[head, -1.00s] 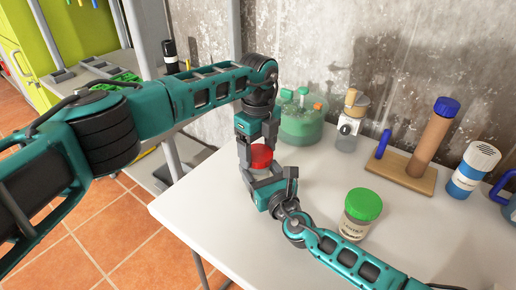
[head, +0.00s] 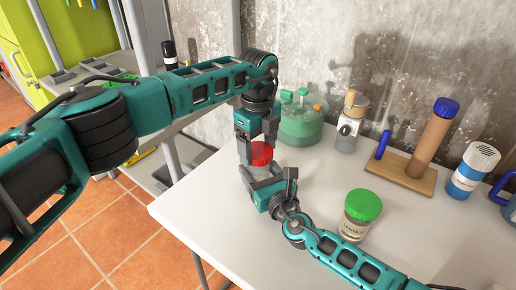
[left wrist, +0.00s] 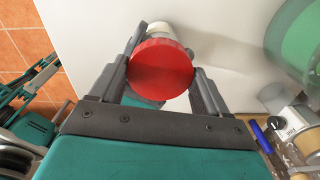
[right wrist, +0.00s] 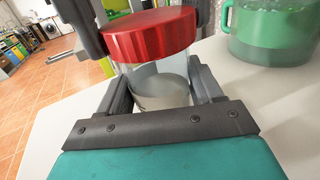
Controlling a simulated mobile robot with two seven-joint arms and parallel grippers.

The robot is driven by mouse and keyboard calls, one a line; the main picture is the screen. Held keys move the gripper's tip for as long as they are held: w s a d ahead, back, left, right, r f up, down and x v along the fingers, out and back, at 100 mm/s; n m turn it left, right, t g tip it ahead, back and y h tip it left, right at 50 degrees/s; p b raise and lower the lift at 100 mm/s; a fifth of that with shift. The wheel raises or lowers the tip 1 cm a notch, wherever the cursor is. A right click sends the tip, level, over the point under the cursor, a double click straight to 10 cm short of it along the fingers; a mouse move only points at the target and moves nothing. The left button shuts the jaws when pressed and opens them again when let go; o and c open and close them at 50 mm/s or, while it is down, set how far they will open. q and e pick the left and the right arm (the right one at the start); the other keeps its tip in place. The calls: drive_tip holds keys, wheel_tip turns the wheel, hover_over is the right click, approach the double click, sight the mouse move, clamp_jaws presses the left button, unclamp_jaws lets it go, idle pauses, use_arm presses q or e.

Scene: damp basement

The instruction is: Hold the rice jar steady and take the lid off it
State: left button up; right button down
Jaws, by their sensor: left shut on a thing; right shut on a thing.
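The rice jar (right wrist: 160,88) is a clear jar with pale contents, upright over the white table. Its red lid (head: 261,154) is directly above the jar body and also shows in the left wrist view (left wrist: 160,68). My left gripper (head: 257,150) comes from above and is shut on the lid, one finger on each side. My right gripper (head: 268,181) is low at the front and shut around the jar body, below the lid. In the right wrist view clear glass shows under the lid; I cannot tell whether a gap separates lid and rim.
A green-lidded jar (head: 361,212) stands to the right, near my right arm. Behind are a green translucent container (head: 302,128), a small glass bottle (head: 348,133), a wooden stand with a blue-capped post (head: 428,146) and a blue-white canister (head: 472,172). The table's left front is clear.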

sight(258, 150)
use_arm(q)
drive_tip(key=shift+r, duration=0.6)
drive_tip(key=shift+r, duration=2.05)
use_arm(e)
drive_tip(key=shift+c, duration=0.5)
unclamp_jaws()
